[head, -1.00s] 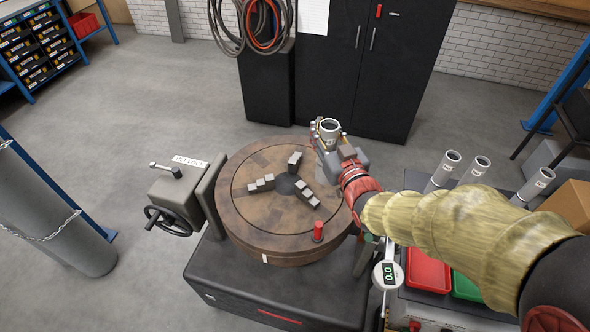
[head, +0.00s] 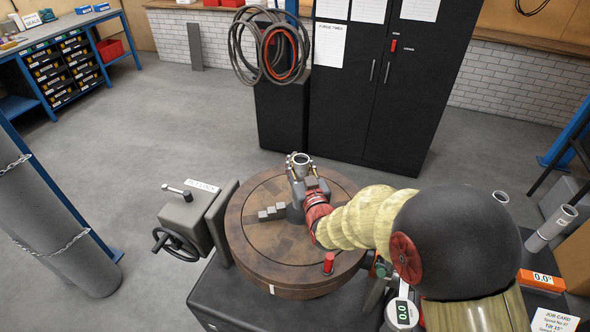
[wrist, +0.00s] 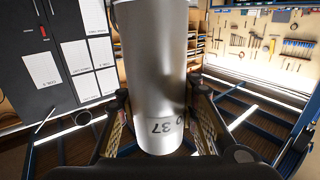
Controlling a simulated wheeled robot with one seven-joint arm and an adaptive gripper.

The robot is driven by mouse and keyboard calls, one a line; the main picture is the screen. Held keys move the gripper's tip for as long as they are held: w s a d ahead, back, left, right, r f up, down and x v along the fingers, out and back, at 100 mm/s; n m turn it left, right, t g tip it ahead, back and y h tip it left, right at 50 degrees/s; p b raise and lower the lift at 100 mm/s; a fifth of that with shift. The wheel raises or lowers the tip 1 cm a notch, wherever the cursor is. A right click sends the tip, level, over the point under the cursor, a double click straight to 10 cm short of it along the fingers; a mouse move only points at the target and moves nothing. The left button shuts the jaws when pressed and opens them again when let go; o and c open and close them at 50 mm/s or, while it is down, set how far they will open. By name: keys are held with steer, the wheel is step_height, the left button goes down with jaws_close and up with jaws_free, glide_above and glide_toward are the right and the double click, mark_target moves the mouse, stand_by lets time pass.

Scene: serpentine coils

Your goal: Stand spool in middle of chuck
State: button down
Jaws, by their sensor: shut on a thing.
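The spool, a silver hollow cylinder marked 37 (wrist: 160,80), is held between my gripper's fingers in the wrist view. In the head view the open top of the spool (head: 300,160) shows above my gripper (head: 300,182), which is shut on it. The chuck is a round brown plate (head: 258,240) with grey stepped jaws (head: 271,213). My gripper and the spool are over the chuck, near its middle. My arm and gripper hide the chuck's centre and the other jaws. Whether the spool's lower end touches the chuck cannot be told.
A red peg (head: 329,262) stands at the chuck's front edge. A grey handwheel unit (head: 190,222) adjoins its left side. Another silver cylinder (head: 550,228) stands at right, near a job card (head: 553,321). A black cabinet (head: 370,90) stands behind.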

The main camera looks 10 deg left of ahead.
steer(key=shift+w+a+f+b, duration=0.1)
steer(key=shift+a+f+b, duration=0.05)
steer(key=shift+f, duration=0.7)
steer(key=shift+w+a+f+b, duration=0.1)
steer(key=shift+f+b, duration=0.05)
steer(key=shift+f, duration=0.7)
steer(key=shift+f, duration=0.15)
steer(key=c, duration=1.3)
jaws_free()
steer(key=shift+s, duration=0.1)
steer(key=shift+o, duration=0.2)
steer(key=v, duration=0.7)
steer(key=shift+s+d, duration=0.15)
steer(key=shift+s, duration=0.1)
